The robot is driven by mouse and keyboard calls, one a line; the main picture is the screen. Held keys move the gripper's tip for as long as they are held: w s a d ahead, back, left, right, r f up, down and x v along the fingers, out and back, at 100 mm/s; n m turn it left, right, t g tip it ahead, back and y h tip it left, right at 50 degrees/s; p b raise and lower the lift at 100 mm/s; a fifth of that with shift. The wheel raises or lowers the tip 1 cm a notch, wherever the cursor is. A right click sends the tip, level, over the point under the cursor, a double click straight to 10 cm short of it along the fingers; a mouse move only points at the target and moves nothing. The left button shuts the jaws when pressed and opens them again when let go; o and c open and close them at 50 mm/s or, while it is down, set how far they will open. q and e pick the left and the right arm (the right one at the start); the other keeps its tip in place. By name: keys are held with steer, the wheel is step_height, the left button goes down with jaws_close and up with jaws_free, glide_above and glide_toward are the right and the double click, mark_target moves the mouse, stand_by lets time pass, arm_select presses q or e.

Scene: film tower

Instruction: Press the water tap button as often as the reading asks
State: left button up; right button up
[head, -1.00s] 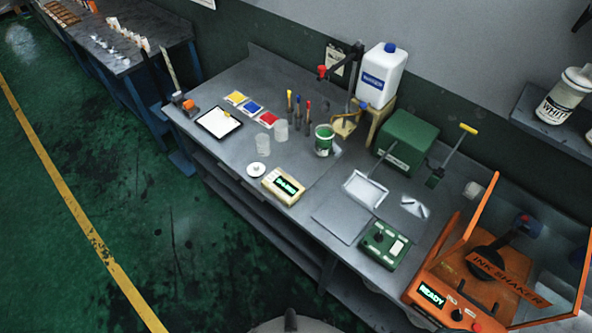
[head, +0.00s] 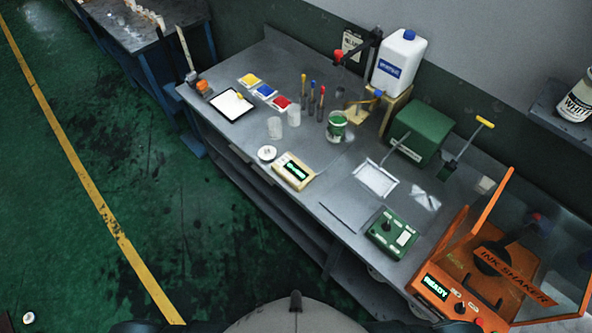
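A white water jug (head: 398,62) with a blue cap and blue label stands on a wooden stand (head: 396,106) at the back of the bench. A small blue knob (head: 378,94) on a brass-coloured tap (head: 360,103) sits at its front left; it may be the button. A cream box (head: 293,172) with a lit green display is at the bench's front edge; its reading is too small to read. Neither of my grippers is in view.
A red-tipped black arm (head: 355,52) rises left of the jug. A green machine (head: 417,131), green control box (head: 393,232) and orange ink shaker (head: 437,289) reading READY are right.

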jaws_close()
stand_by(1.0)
